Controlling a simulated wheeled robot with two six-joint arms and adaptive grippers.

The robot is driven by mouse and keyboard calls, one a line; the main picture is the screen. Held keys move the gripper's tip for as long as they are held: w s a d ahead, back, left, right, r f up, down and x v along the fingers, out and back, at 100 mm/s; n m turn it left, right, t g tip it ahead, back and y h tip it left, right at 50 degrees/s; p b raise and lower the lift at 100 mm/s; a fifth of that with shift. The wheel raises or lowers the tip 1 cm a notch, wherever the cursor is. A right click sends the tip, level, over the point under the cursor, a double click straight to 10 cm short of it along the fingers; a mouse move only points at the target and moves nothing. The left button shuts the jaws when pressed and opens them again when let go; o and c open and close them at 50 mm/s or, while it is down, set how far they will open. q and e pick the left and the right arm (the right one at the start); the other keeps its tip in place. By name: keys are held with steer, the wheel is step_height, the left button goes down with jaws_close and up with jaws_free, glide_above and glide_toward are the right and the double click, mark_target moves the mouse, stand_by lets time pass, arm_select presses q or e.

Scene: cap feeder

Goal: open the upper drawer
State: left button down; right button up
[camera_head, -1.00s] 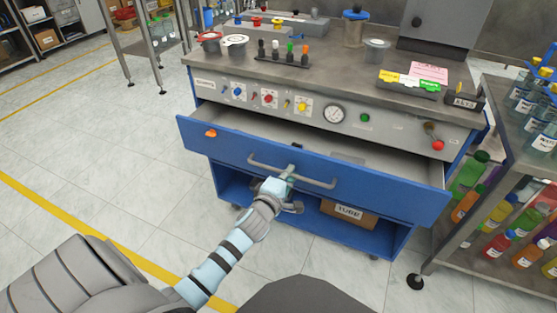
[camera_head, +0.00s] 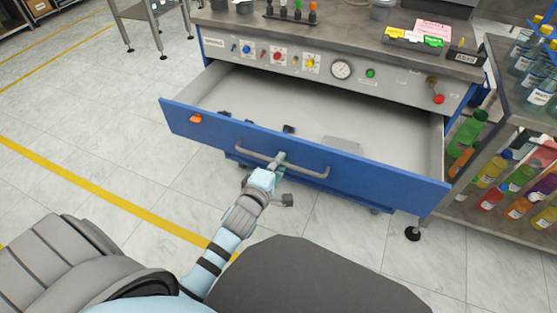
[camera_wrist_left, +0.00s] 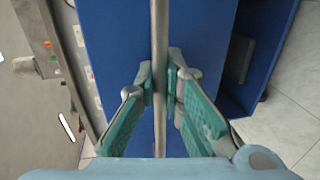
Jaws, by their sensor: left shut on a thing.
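The upper drawer (camera_head: 385,183) has a blue front and a grey inside, and it stands well out from the workbench. Its grey bar handle (camera_head: 310,170) runs across the front. My left gripper (camera_head: 276,165) is shut on this handle near its middle. In the left wrist view, the handle (camera_wrist_left: 160,40) passes between the two green-padded fingers of the left gripper (camera_wrist_left: 160,95). A few small dark items and a flat grey piece lie inside the drawer. My right gripper is not in view.
The workbench's control panel (camera_head: 300,62) with knobs and a gauge is above the drawer. A shelf rack (camera_head: 480,150) with several colored bottles stands close on the right. Pale tiled floor (camera_head: 90,150) is clear on the left.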

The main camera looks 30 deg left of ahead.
arm_select(q)
steer(key=c, duration=1.7)
jaws_free()
steer(key=v, duration=1.2)
